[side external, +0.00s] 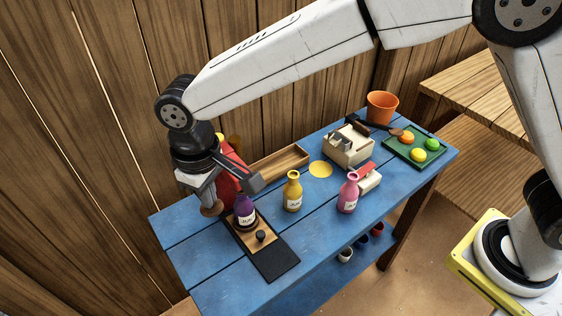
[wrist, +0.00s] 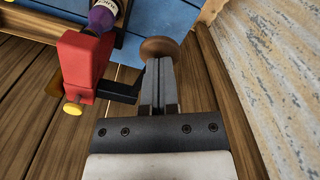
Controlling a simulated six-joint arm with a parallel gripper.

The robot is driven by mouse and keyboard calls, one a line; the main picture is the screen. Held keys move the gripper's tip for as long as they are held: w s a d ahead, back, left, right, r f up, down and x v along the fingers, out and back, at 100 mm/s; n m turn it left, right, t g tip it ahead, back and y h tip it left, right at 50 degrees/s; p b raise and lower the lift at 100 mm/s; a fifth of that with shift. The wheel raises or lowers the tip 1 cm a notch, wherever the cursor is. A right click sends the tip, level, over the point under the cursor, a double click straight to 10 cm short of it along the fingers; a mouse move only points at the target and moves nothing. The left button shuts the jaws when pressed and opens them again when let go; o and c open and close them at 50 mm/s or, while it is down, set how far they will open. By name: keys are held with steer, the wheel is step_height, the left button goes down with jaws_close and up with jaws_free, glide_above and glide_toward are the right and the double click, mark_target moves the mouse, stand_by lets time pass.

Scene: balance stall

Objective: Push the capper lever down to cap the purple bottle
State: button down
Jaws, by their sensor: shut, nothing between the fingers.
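The purple bottle (side external: 243,214) stands upright at the capper's wooden plate (side external: 265,234), and its top is partly hidden in the side view. It also shows at the top edge of the wrist view (wrist: 103,18). A round brown knob (wrist: 158,48), seemingly the lever's end, lies just past my fingertips. My gripper (wrist: 159,65) is shut and empty, pointing down close over the knob; I cannot tell whether they touch.
A yellow bottle (side external: 292,192) and a pink bottle (side external: 348,194) stand right of the capper on the blue table (side external: 325,225). Behind are a wooden tray (side external: 280,163), a cream device (side external: 349,147), an orange pot (side external: 382,107) and a green fruit tray (side external: 398,154). A plank wall is close behind.

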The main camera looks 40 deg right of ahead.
mark_target(213, 209)
steer(key=shift+f, duration=0.65)
steer(key=shift+s+f, duration=0.2)
steer(key=shift+f, duration=0.95)
steer(key=shift+s+f, duration=0.2)
steer(key=shift+f, duration=0.95)
steer(key=shift+r, duration=0.1)
steer(key=shift+w+r, duration=0.2)
steer(key=shift+r, duration=1.6)
steer(key=shift+w+r, duration=0.2)
steer(key=shift+r, duration=1.6)
steer(key=shift+d, duration=0.1)
